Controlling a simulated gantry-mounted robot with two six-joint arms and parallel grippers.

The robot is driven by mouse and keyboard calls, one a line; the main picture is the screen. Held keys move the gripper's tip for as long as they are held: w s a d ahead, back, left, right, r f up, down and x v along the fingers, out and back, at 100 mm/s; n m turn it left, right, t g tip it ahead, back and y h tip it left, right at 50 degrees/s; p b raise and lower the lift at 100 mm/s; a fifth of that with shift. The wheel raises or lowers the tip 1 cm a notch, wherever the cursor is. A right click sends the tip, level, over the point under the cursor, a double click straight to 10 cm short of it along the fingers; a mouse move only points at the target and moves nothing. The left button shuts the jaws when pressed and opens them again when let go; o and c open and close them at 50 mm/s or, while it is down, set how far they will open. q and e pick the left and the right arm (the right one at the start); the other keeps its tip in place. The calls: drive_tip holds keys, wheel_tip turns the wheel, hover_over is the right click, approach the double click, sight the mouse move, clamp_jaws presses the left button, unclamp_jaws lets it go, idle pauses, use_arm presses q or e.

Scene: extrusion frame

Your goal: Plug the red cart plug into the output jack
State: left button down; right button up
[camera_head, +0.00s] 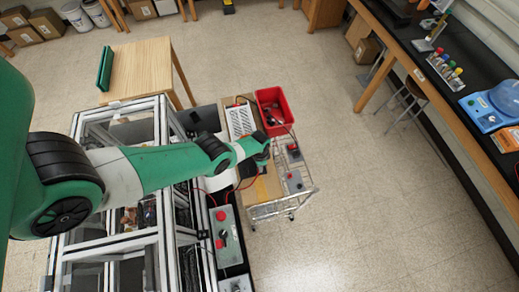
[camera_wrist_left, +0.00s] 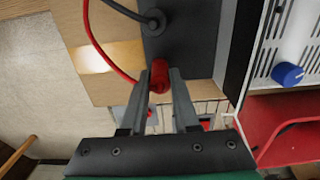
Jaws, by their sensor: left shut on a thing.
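In the left wrist view the red plug (camera_wrist_left: 159,76) sits between the fingertips of my left gripper (camera_wrist_left: 160,82), which is shut on it. A red cable (camera_wrist_left: 93,38) curves down from the top left towards the plug. The plug lies over the lower edge of a dark grey panel (camera_wrist_left: 195,40). A black plug (camera_wrist_left: 155,19) with a black cable is seated in that panel, just above the red plug. I cannot make out the output jack, nor tell whether the red plug touches the panel. In the head view my left wrist hides the gripper and plug. My right gripper is not in view.
A wire cart (camera_head: 283,200) carries a red bin (camera_head: 285,128) and a white vented unit (camera_head: 240,121). The unit's blue knob (camera_wrist_left: 288,73) is right of my gripper. The aluminium extrusion frame (camera_head: 110,235) stands left of the cart. Open floor lies right.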

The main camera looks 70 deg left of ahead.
use_arm(q)
drive_tip(key=shift+f+b, duration=0.3)
idle(0.6)
drive_tip(key=c, duration=0.6)
unclamp_jaws()
drive_tip(key=shift+r, duration=0.15)
